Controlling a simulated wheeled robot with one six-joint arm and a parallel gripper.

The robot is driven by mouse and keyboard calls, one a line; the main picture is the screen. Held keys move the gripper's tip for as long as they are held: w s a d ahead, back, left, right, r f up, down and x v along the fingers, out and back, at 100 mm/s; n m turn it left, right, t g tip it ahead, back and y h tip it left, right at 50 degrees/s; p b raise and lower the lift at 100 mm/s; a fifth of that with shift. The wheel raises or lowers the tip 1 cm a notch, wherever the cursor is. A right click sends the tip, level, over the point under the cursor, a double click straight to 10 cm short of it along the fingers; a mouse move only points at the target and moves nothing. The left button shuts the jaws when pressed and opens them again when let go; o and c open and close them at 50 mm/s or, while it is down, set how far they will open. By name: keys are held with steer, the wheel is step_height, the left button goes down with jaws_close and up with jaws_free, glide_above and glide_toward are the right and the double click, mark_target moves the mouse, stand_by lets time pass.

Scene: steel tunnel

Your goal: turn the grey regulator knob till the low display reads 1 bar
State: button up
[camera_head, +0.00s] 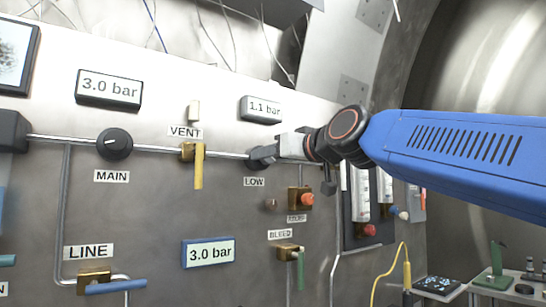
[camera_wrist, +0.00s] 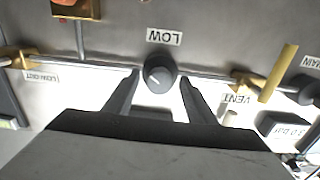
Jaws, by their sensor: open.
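The dark grey regulator knob (camera_wrist: 160,72) sits above the LOW label (camera_head: 254,182) in the head view. In the upside-down wrist view it is at centre, with a pale index mark on its face. The low display (camera_head: 264,109) above it reads 1.1 bar. My gripper (camera_head: 268,154) is at the knob and partly hides it in the head view. In the wrist view my gripper's fingers (camera_wrist: 160,79) are open, one on each side of the knob, with gaps visible. I cannot tell how deep they reach around it.
The MAIN knob (camera_head: 115,144) and yellow VENT lever (camera_head: 198,168) are left along the pipe. The main display (camera_head: 110,88) and line display (camera_head: 208,252) read 3.0 bar. A red button (camera_head: 307,199) and the BLEED valve (camera_head: 289,252) lie below my arm.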

steer(key=c, duration=1)
steer(key=shift+c, duration=0.2)
steer(key=shift+n, duration=0.3)
steer(key=shift+n, duration=0.4)
steer(key=o, duration=1)
steer(key=shift+o, duration=0.2)
steer(key=shift+s+d, duration=0.1)
steer(key=shift+s, duration=0.05)
